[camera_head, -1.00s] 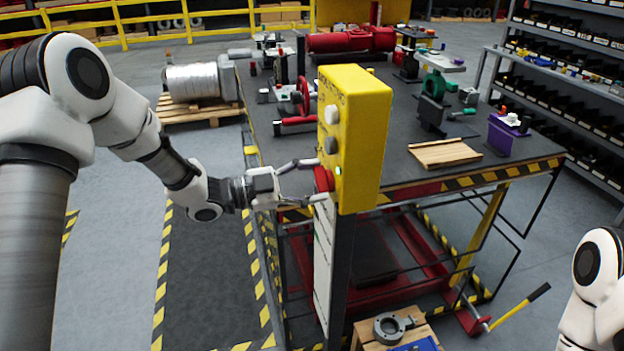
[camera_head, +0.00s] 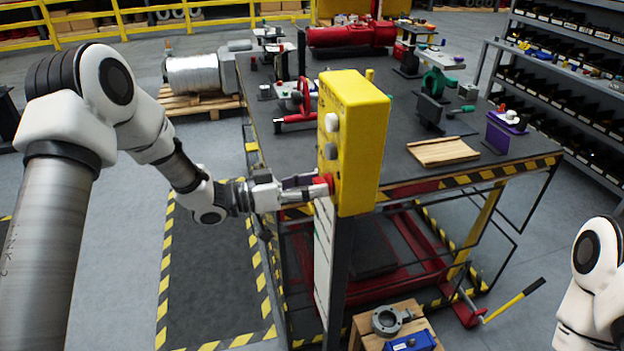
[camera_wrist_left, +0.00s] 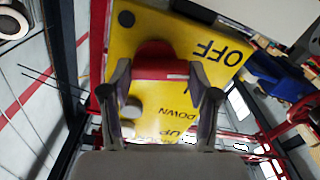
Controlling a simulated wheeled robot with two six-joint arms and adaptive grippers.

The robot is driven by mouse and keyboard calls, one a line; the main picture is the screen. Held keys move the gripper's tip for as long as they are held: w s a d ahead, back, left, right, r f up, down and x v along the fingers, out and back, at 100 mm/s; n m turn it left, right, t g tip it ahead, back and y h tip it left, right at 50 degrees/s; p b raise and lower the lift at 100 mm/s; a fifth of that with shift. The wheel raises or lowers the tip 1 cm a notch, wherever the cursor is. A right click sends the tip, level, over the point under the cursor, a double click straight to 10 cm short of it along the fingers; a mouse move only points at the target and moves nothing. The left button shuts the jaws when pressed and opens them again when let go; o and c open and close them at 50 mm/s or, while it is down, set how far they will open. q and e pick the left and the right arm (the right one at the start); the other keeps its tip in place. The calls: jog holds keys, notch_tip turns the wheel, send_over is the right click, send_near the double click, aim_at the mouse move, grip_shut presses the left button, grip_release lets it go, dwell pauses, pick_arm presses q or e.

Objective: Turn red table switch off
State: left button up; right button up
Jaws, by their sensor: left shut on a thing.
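The yellow control box (camera_head: 357,130) stands on a post at the table's near left corner. It also shows in the left wrist view (camera_wrist_left: 135,45), with the words OFF, DOWN and UP on its face. The red switch (camera_head: 329,181) sits low on that face, below grey and white knobs (camera_head: 331,122). My left gripper (camera_head: 318,189) is shut on the red switch from the left. In the left wrist view, the red switch (camera_wrist_left: 160,62) lies between the two fingers of my left gripper (camera_wrist_left: 160,72). My right gripper is out of view.
The dark table (camera_head: 400,165) with striped edges holds a wooden tray (camera_head: 443,151), a purple stand (camera_head: 503,135) and other parts. A small wooden stand (camera_head: 370,338) with a grey valve part is below right of the box. Open floor lies left.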

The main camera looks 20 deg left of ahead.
pick_arm(q)
jog(key=n+p, duration=0.2)
jog(key=n, duration=0.3)
jog(key=shift+n, duration=0.3)
dwell(0.4)
jog(key=o, duration=1.2)
jog(key=shift+w+f, duration=0.1)
jog(key=shift+c, duration=0.2)
jog(key=v, duration=1.2)
jog(key=shift+d, duration=0.1)
